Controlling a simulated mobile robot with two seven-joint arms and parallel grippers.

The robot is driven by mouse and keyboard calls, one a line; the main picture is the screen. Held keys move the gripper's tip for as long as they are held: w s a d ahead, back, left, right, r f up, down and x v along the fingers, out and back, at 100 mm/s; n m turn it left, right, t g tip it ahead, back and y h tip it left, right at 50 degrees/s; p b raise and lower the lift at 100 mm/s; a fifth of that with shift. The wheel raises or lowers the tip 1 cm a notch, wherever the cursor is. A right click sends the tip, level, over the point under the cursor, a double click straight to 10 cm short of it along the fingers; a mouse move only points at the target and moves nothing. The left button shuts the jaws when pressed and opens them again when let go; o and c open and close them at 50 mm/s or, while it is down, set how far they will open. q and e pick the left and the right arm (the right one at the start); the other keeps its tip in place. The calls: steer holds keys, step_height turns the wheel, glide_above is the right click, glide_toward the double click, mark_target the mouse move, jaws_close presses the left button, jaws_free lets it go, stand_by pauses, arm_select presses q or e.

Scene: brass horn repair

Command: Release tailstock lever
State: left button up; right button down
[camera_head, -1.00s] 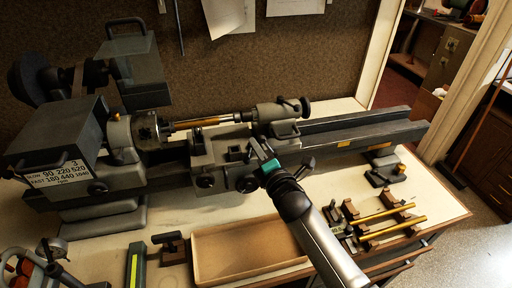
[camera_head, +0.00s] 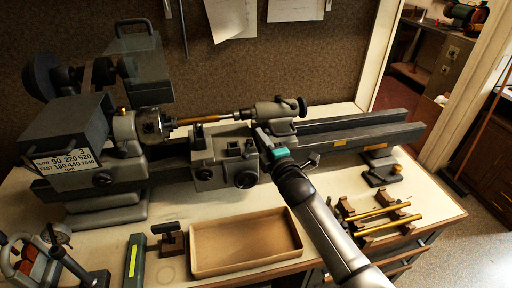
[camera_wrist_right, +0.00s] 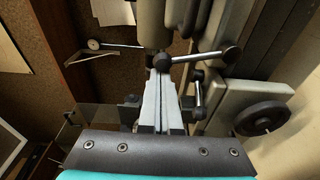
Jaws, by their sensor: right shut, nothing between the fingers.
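The grey tailstock (camera_head: 278,113) stands on the lathe bed, its handwheel (camera_head: 302,106) at the right end. My right gripper (camera_head: 264,137) reaches in from the lower right, shut and empty, just in front of the tailstock's lower body. In the right wrist view its narrow fingers (camera_wrist_right: 160,98) point up the picture. A ball-ended lever (camera_wrist_right: 205,56) crosses near the fingertips. A second, shorter ball-ended lever (camera_wrist_right: 198,92) hangs to their right. I cannot tell whether the fingers touch either lever. In the head view the tailstock lever is hard to make out behind the gripper. My left gripper is out of view.
A brass tube (camera_head: 200,120) runs from the chuck (camera_head: 150,127) to the tailstock. The carriage (camera_head: 225,165) is close left of my gripper. An empty tray (camera_head: 245,268) and brass rods on a rack (camera_head: 375,217) lie in front. The bed's right end (camera_head: 365,134) is clear.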

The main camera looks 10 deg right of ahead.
steer(key=d+m+t, duration=0.1)
steer(key=d+m, duration=0.5)
steer(key=m, duration=0.3)
steer(key=shift+r+h, duration=0.15)
steer(key=shift+h, duration=0.15)
steer(key=shift+d, duration=0.1)
stand_by(0.5)
